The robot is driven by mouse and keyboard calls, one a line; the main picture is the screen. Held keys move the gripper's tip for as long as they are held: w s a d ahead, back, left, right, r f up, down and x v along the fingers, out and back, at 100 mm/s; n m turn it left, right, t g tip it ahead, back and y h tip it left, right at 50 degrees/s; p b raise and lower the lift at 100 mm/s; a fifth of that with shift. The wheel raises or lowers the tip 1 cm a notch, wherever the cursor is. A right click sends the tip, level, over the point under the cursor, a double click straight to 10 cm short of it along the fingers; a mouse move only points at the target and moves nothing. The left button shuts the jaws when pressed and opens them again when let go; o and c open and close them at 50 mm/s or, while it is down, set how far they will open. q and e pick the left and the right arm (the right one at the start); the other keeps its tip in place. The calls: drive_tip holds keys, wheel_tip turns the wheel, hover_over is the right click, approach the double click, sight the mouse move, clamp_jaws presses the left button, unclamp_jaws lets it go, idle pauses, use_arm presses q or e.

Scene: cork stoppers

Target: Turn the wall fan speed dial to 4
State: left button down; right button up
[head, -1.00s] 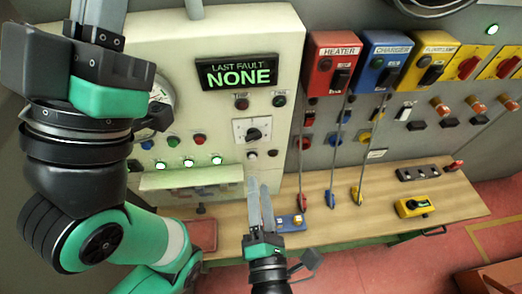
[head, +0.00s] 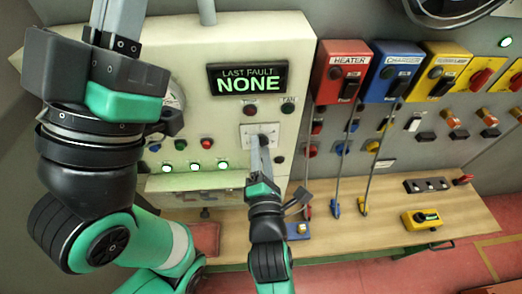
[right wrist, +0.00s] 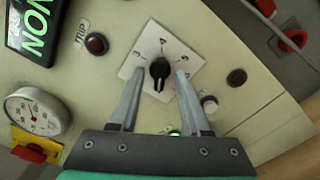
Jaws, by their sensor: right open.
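The fan speed dial is a black knob (right wrist: 159,69) on a white square plate (right wrist: 145,50) with printed numbers, a 4 near its top in the right wrist view. The plate also shows in the head view (head: 247,130) on the cream panel. The knob's pointer setting is not clear to me. My right gripper (right wrist: 160,74) is open, its two fingers either side of the knob; contact is not visible. In the head view my right gripper (head: 264,146) overlaps the dial's lower part. My left gripper (head: 121,12) points up at the upper left; its fingertips are cut off.
A red lamp (right wrist: 96,43) and a dark button (right wrist: 236,77) flank the dial. A fault display (head: 248,79) is above it. A gauge (right wrist: 33,114) is at lower left. Red, blue and yellow switch boxes with hanging cables are to the right, above a wooden bench (head: 450,210).

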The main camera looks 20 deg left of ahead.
clamp_jaws()
idle(0.5)
